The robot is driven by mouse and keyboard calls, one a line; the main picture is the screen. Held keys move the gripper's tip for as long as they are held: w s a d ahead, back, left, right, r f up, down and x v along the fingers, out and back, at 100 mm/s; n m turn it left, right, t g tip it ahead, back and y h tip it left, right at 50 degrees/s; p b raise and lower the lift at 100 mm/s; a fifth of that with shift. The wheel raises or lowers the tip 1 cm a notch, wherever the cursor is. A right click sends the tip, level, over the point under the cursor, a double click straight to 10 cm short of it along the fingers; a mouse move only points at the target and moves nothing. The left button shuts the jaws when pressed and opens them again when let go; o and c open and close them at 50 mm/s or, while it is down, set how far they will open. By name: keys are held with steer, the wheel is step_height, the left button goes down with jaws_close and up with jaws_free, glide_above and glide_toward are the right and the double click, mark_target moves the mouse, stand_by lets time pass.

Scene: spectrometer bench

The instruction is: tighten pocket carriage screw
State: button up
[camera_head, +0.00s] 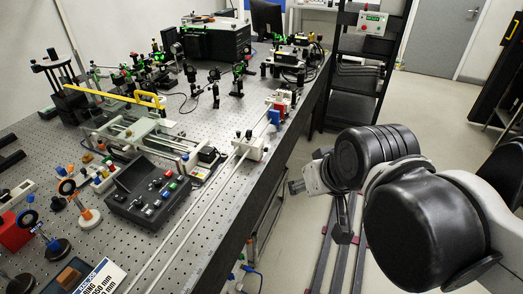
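A white carriage (249,147) with small dark knobs on top sits on a pair of long pale rails (190,216) along the right edge of the perforated bench. Farther along the rails stand a blue-and-red block (275,115) and another red-and-white one (282,98). I cannot tell which piece is the pocket carriage, and its screw is too small to make out. My gripper (318,188) hangs over the floor to the right of the bench, apart from the carriage and rails. Its fingers are small and partly hidden by my wrist, and I see nothing held in it.
A black control box (148,193) with coloured buttons stands left of the rails. Optics on posts (214,88) crowd the bench beyond. A black rack (354,75) stands at the back right. The bench edge (240,215) lies between my gripper and the rails; floor is open beside it.

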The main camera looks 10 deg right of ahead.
steer(key=w+a+f+g+y+b, duration=0.1)
steer(key=w+a+f+y+b, duration=0.1)
steer(key=w+f+y+b, duration=0.5)
steer(key=n+t+y+b, duration=0.5)
steer(key=n+y+b, duration=0.15)
steer(key=b, duration=0.25)
glide_toward(270, 159)
step_height(270, 159, up, 3)
steer(key=s+d, duration=0.2)
steer(key=d, duration=0.1)
steer(key=shift+m+y, duration=0.25)
steer(key=shift+m, duration=0.2)
steer(key=b+x, duration=0.1)
steer(key=x, duration=0.5)
steer(key=b+x, duration=0.1)
steer(key=x, duration=0.6)
steer(key=shift+w+a+r, duration=0.1)
steer(key=shift+a+r, duration=0.1)
steer(key=shift+a, duration=0.15)
steer(key=shift+c, duration=0.5)
jaws_close()
